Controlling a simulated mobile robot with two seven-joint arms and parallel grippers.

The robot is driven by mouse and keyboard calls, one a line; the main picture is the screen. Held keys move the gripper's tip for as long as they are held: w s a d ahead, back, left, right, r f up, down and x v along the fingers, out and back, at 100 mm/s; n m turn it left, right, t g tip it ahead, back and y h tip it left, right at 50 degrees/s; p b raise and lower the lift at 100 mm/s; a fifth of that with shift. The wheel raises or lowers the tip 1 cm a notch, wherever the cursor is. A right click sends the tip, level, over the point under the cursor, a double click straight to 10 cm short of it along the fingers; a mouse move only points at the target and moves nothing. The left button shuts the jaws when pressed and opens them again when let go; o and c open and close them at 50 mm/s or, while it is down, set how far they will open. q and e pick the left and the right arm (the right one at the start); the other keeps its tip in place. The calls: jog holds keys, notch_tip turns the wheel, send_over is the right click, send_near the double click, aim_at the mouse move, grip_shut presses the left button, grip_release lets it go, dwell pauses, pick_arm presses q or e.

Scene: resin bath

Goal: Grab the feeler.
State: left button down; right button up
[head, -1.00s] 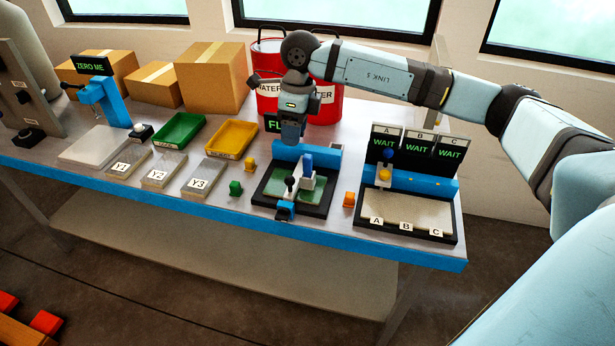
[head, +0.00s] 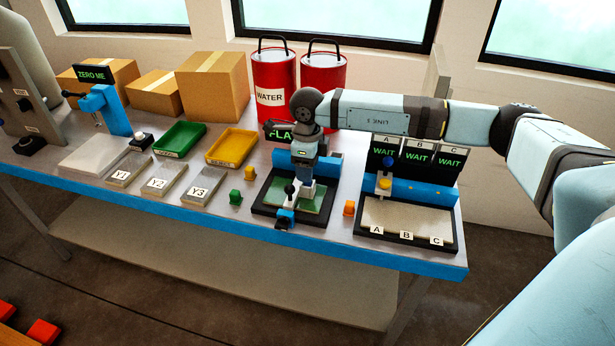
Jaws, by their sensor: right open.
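A small grey block with a blue upper part, which looks like the feeler (head: 308,193), stands on the green plate of the black-framed station (head: 262,209). My right gripper (head: 303,179) points down right above it, open. Its jaws are small in the head view and overlap the feeler's blue top, so I cannot tell whether they touch it. A lever with a black knob (head: 290,188) stands just left of the feeler. The station's green-lettered sign (head: 280,134) is partly hidden by my arm. My left gripper is not in view.
An orange piece (head: 349,208) sits right of the station, green (head: 235,197) and yellow (head: 249,171) pieces left. The A-B-C station (head: 408,217) is at the right. Red water buckets (head: 275,85) stand behind. Grey blocks and trays fill the table's left.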

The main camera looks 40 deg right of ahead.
notch_tip(320, 180, down, 2)
jog(key=shift+f, duration=0.1)
grip_shut()
